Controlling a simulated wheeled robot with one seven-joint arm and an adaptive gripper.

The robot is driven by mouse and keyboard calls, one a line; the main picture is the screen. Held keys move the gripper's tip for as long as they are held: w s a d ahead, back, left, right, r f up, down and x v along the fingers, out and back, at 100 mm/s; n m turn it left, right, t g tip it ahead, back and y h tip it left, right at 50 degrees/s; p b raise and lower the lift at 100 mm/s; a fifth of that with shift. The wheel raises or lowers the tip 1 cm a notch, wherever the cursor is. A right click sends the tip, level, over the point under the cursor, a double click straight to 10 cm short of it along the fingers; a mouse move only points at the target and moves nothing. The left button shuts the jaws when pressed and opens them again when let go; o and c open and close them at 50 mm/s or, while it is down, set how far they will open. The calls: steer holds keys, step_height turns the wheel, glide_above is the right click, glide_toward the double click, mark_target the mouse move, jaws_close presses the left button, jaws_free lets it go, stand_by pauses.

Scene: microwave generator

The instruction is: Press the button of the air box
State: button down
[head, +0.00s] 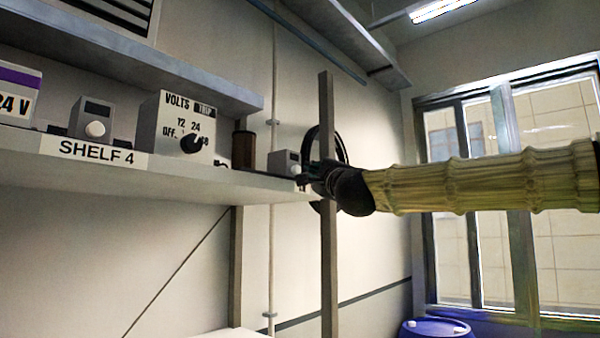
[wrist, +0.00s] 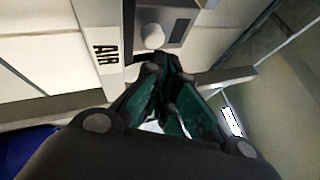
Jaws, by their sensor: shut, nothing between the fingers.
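The air box is the small grey box (head: 284,162) at the right end of the shelf in the head view. In the wrist view the same box (wrist: 176,14) shows a round pale button (wrist: 153,36) and a dark window, beside an "AIR" label (wrist: 106,53). My gripper (head: 308,180) is shut and empty, with its tips close to the front of this box. In the wrist view my gripper (wrist: 170,72) has its fingertips just below the button. I cannot tell whether they touch it.
The shelf (head: 200,188) also holds a similar grey box with a button (head: 91,120), a volts dial box (head: 177,130), a dark brown cylinder (head: 243,150) and a "24 V" box (head: 18,95). A vertical post (head: 328,250) stands near my gripper. A blue drum (head: 437,328) is low at right.

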steer(key=s+d, duration=0.1)
steer(key=s+d+b, duration=0.1)
steer(key=d, duration=0.1)
steer(key=s+d+b, duration=0.1)
steer(key=shift+s+d, duration=0.25)
steer(key=shift+d, duration=0.15)
stand_by(0.4)
